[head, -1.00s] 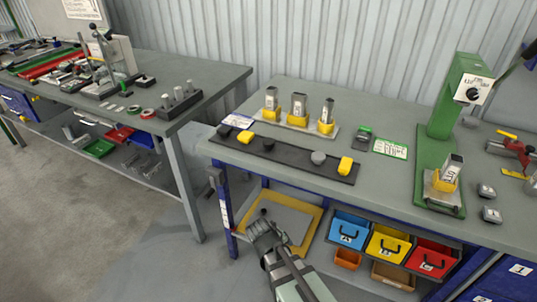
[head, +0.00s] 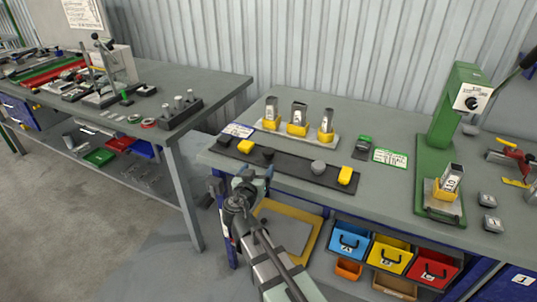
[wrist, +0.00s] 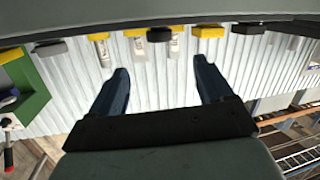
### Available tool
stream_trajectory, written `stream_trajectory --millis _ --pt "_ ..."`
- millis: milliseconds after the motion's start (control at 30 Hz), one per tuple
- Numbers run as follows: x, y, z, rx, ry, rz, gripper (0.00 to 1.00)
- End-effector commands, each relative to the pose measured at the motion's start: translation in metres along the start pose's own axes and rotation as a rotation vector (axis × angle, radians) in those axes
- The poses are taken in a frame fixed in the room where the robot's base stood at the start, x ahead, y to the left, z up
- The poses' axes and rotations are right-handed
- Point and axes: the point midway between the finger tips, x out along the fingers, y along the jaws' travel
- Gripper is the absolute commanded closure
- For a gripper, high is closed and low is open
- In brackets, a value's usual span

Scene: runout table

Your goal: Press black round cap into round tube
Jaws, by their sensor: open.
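A black strip (head: 292,166) along the table's near edge carries several caps. Two are dark: one at its left end (head: 224,138) and one near its middle (head: 268,153); which is the round black cap is hard to tell at this size. Three metal tubes (head: 299,113) stand upright in yellow holders behind the strip; their cross-sections are too small to tell. My gripper (head: 250,178) is open and empty, in front of the strip's left part. In the wrist view its fingers (wrist: 161,68) are apart with nothing between.
The strip also holds yellow caps (head: 344,175) and a grey round cap (head: 318,167). The green press (head: 440,140) stands at the right. Blue, yellow and red bins (head: 390,248) hang below the tabletop. A second bench (head: 215,85) is at the left.

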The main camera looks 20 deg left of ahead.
Motion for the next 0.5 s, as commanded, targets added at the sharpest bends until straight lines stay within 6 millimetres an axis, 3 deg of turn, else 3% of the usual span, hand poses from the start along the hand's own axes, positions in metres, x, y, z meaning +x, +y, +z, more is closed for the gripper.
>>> stream_trajectory --millis 267,500 --pt "0.004 -0.001 0.0 0.121 -0.002 -0.003 0.2" --pt "0.034 -0.002 0.0 0.122 -0.002 -0.001 0.2"
